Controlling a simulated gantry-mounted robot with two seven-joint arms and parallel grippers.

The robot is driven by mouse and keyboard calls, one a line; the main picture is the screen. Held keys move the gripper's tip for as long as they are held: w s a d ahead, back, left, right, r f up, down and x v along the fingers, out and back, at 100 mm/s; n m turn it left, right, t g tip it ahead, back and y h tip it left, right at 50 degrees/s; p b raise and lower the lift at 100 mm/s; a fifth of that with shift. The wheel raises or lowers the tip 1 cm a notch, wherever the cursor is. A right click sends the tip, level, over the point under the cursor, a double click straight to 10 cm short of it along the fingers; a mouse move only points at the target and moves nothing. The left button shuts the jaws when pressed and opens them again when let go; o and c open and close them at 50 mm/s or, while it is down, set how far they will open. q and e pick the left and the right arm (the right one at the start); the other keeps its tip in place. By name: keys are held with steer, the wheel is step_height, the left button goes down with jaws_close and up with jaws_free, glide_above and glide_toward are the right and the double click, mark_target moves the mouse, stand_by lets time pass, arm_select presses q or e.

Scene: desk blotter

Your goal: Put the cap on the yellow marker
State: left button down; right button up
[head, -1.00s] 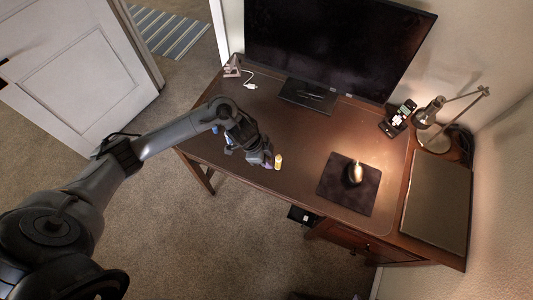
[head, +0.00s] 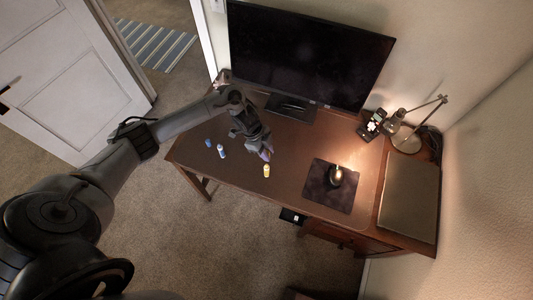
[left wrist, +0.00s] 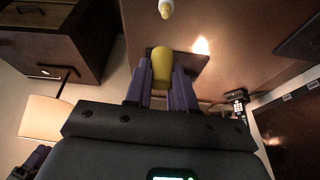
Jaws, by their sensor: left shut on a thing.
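The yellow marker (head: 267,172) stands on the desk near its front edge. It also shows at the top of the left wrist view (left wrist: 166,6), with a pale tip towards my gripper; its far end is cut off by the frame. My left gripper (head: 264,155) is just behind the marker in the head view. In the left wrist view my left gripper (left wrist: 162,80) is shut on a yellow cap (left wrist: 162,66), held between its purple fingers. The cap is apart from the marker.
Two small blue pieces, one (head: 208,142) and one with white (head: 221,152), stand on the desk (head: 240,178) left of the gripper. A mouse (head: 336,176) on a dark pad (head: 318,192) lies to the right. A monitor (head: 305,55) stands behind.

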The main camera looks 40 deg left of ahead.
stand_by(0.4)
arm_select(q)
steer(key=shift+f, duration=0.3)
steer(key=b, duration=0.4)
glide_above(267, 165)
steer(key=shift+f, duration=2.55)
steer(key=shift+p, duration=0.35)
steer(key=shift+f+b, duration=0.35)
steer(key=shift+f, duration=0.15)
steer(key=shift+f+b, duration=0.8)
steer(key=shift+f, duration=0.35)
